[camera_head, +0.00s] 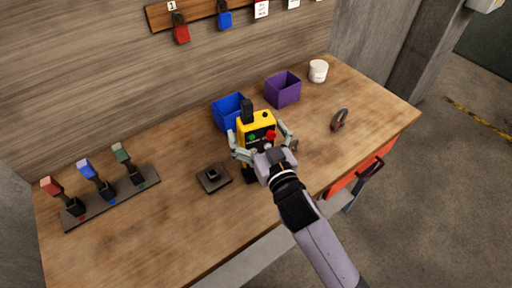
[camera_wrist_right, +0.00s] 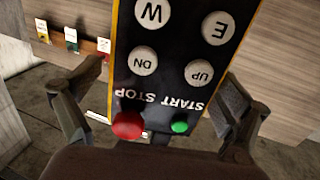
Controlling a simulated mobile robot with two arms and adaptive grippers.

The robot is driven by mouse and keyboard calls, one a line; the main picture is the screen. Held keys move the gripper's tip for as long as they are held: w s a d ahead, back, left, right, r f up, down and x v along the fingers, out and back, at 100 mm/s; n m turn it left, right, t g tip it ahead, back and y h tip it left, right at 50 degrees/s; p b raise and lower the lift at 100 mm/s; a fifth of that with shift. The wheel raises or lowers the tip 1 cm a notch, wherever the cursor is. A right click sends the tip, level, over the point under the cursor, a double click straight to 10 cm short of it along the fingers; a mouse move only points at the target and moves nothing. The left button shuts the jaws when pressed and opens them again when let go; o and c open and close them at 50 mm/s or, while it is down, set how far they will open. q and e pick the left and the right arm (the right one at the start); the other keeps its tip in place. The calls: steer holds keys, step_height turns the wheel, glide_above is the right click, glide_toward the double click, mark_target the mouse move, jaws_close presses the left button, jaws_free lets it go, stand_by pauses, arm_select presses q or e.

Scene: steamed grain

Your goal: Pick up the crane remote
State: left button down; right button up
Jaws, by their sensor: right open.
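The crane remote (camera_head: 255,126) is a yellow box with a dark button face, standing upright near the middle of the wooden workbench. My right gripper (camera_head: 262,141) is open, with one finger on each side of the remote. In the right wrist view the remote's dark face (camera_wrist_right: 165,88) fills the middle, with white W, E, DN and UP buttons, a red stop button and a green start button. The fingers (camera_wrist_right: 160,112) stand to its left and right; I cannot tell if they touch it. My left gripper is not in view.
A dark square holder (camera_head: 213,178) lies left of the remote. A blue bin (camera_head: 229,108) and a purple bin (camera_head: 283,90) stand behind. A rack with coloured-handled tools (camera_head: 112,198) is at left. A white cup (camera_head: 318,71) and a dark looped item (camera_head: 339,120) are at right.

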steer(key=shift+w+a, duration=0.1)
steer(key=shift+w, duration=0.1)
steer(key=shift+s+r, duration=0.1)
steer(key=shift+c, duration=0.6)
steer(key=c, duration=1.9)
steer(key=shift+r, duration=0.1)
steer(key=shift+r, duration=0.1)
